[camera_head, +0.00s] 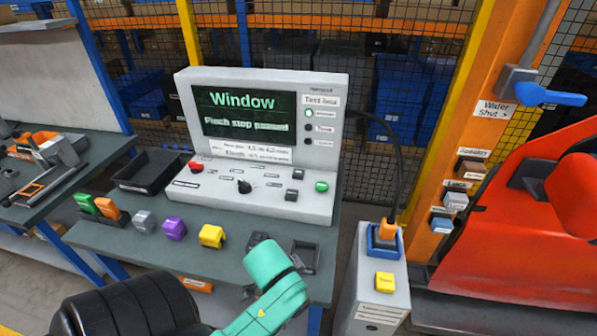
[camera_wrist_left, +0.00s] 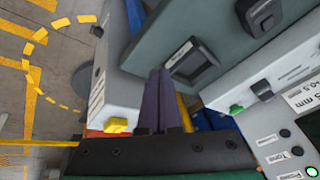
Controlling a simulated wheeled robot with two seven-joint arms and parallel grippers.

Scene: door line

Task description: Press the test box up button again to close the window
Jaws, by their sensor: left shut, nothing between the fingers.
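The test box (camera_head: 255,130) stands on the bench; its screen (camera_head: 243,112) reads "Window" and a line like "Pinch stop passed". Its sloping panel has a red button (camera_head: 195,167), a black knob (camera_head: 244,187), two small black buttons (camera_head: 292,195) and a green button (camera_head: 321,186). The panel labels are too small to read, so I cannot tell which is up. My left gripper (camera_wrist_left: 160,75) is shut and empty there, apart from the buttons. In the head view my left arm hides its fingers.
Coloured blocks, including a yellow one (camera_head: 212,236), stand along the bench (camera_head: 150,250). A small black tray (camera_head: 305,257) lies near its right end. A grey pedestal (camera_head: 365,300) with a yellow button (camera_head: 384,282) stands right. A red door (camera_head: 520,220) is farther right.

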